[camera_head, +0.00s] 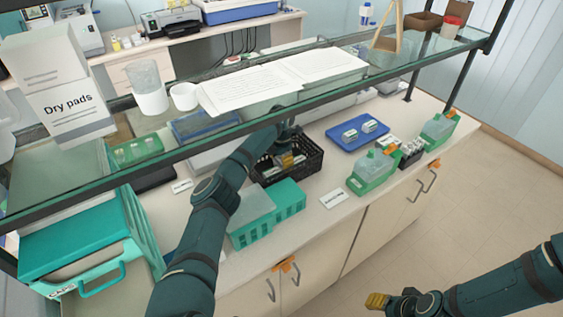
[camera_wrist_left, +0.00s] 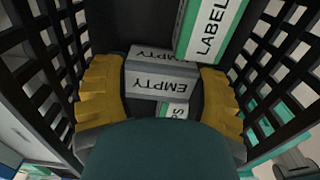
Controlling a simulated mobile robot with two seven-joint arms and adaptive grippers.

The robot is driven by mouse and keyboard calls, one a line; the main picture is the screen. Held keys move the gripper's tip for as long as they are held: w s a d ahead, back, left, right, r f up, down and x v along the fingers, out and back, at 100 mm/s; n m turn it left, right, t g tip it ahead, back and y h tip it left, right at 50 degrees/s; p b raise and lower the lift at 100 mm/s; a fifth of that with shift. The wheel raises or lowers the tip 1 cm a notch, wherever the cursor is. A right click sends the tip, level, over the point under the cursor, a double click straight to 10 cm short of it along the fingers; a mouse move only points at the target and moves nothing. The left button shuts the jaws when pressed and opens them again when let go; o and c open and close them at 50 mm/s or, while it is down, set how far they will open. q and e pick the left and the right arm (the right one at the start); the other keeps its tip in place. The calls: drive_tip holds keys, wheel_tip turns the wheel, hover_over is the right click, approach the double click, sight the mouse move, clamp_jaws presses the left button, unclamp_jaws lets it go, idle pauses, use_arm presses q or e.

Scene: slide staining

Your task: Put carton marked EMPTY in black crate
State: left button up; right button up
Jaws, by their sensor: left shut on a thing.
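The carton marked EMPTY (camera_wrist_left: 160,82) is grey and white and sits between the yellow fingertips of my left gripper (camera_wrist_left: 162,92) in the left wrist view. The gripper is shut on it. Both are inside the black crate (camera_wrist_left: 45,60), whose lattice walls rise on both sides. In the head view my left gripper (camera_head: 288,160) reaches down into the black crate (camera_head: 306,171) on the counter. Whether the carton touches the crate floor cannot be told. My right gripper (camera_head: 378,300) is over the floor at lower right, well away from the crate; its opening is unclear.
A green-and-white LABELS carton (camera_wrist_left: 210,30) and another partly hidden carton (camera_wrist_left: 174,111) lie in the crate. A teal box (camera_head: 289,199) stands in front of it, a blue tray (camera_head: 372,143) to its right. The glass shelf (camera_head: 360,88) runs above.

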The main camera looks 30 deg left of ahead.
sight(281, 160)
use_arm(q)
drive_tip(key=shift+f, duration=0.15)
drive_tip(key=shift+f, duration=0.15)
drive_tip(key=o, duration=0.6)
drive_tip(key=shift+c, duration=0.2)
drive_tip(key=shift+r, duration=0.25)
wheel_tip(281, 160, up, 12)
drive_tip(key=shift+s+f, duration=0.1)
drive_tip(key=shift+f, duration=0.05)
idle(0.3)
